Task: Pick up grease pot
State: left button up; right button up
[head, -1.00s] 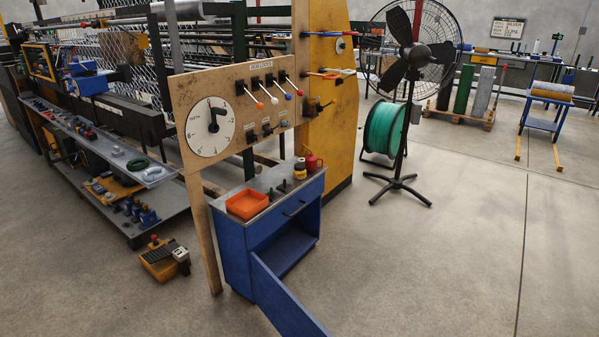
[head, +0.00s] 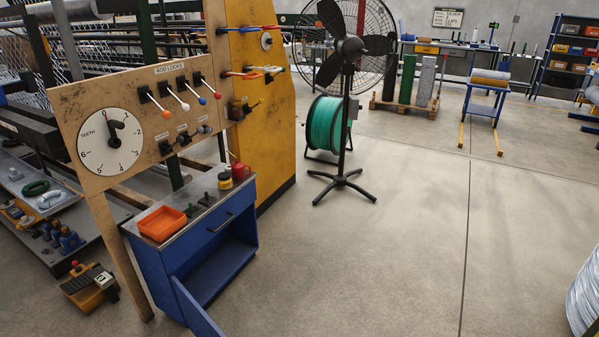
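A small yellow pot with a dark top (head: 225,181), which looks like the grease pot, stands upright on the top of the blue cabinet (head: 205,250), near its back right corner. A red oil can (head: 240,171) stands right beside it. Neither of my grippers is in view. The pot is small in the picture, and its label cannot be read.
An orange tray (head: 162,223) and small dark parts (head: 206,200) share the cabinet top. The cabinet door (head: 197,310) hangs open towards me. A dial board (head: 140,125) rises behind it. A fan (head: 343,185) stands behind right. Floor to the right is clear.

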aim_at(225, 182)
jog(key=i+l+z, duration=0.25)
jog(key=i+z, duration=0.15)
jog(key=i+l+z, duration=0.15)
jog(key=i+z, duration=0.3)
jog(key=i+u, duration=0.4)
jog(key=i+l+u, duration=0.15)
jog(key=i+u, duration=0.3)
jog(key=i, duration=0.1)
